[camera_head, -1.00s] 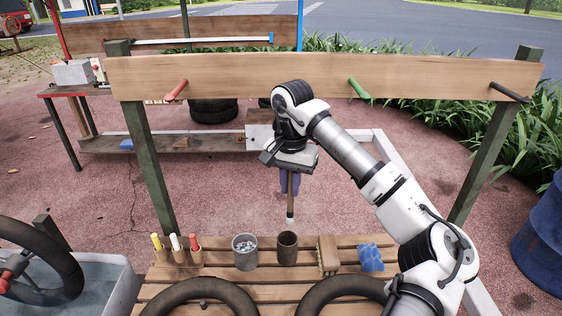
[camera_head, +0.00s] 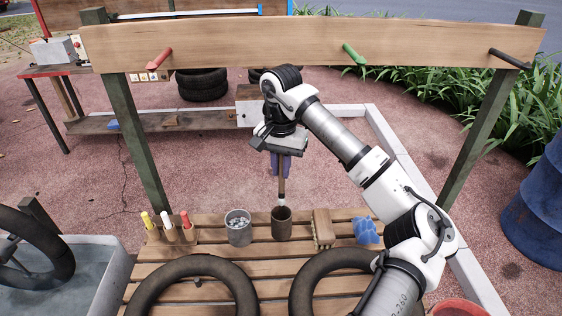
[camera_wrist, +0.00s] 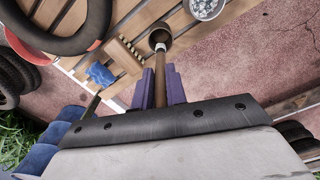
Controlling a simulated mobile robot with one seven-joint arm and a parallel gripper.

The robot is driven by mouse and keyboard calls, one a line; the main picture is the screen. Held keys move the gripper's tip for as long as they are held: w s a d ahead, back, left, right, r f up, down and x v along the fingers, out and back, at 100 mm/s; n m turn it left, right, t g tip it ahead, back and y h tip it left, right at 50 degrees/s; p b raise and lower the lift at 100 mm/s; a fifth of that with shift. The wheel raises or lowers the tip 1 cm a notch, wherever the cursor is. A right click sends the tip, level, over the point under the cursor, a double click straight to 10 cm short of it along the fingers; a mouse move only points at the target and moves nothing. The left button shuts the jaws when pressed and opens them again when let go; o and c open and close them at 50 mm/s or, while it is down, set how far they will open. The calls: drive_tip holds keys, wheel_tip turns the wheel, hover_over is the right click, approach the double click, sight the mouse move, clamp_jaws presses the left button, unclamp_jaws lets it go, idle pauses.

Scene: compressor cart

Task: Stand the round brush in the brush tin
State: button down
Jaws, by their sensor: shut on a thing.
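My gripper (camera_head: 280,160), with purple fingers, is shut on the round brush (camera_head: 282,184). The brush hangs upright, with a brown handle and a pale lower end. The brush tin (camera_head: 281,226) is a dark brown open cup on the slatted bench. The brush's lower end is at the tin's mouth; I cannot tell whether it is just above or inside the rim. In the wrist view the brush handle (camera_wrist: 160,88) runs between my fingers (camera_wrist: 160,90) toward the brush tin (camera_wrist: 160,34), and its pale end overlaps the near rim.
A grey tin of small metal pieces (camera_head: 238,230) stands left of the brush tin. A block brush (camera_head: 323,228) and a blue cloth (camera_head: 367,231) lie to the right. Markers stand in a wooden holder (camera_head: 172,235). Black tyres lie in front; a pegged beam (camera_head: 250,43) spans behind.

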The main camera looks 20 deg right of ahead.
sight(281, 193)
drive_tip(key=shift+f+b, duration=3.4)
drive_tip(key=shift+f, duration=0.9)
drive_tip(key=c, duration=1.3)
unclamp_jaws()
drive_tip(key=shift+c, duration=0.2)
drive_tip(key=shift+r, duration=0.1)
wheel_tip(281, 193, up, 13)
drive_tip(key=shift+f+b, duration=0.1)
drive_tip(key=shift+b, duration=0.75)
drive_tip(key=shift+r, duration=0.45)
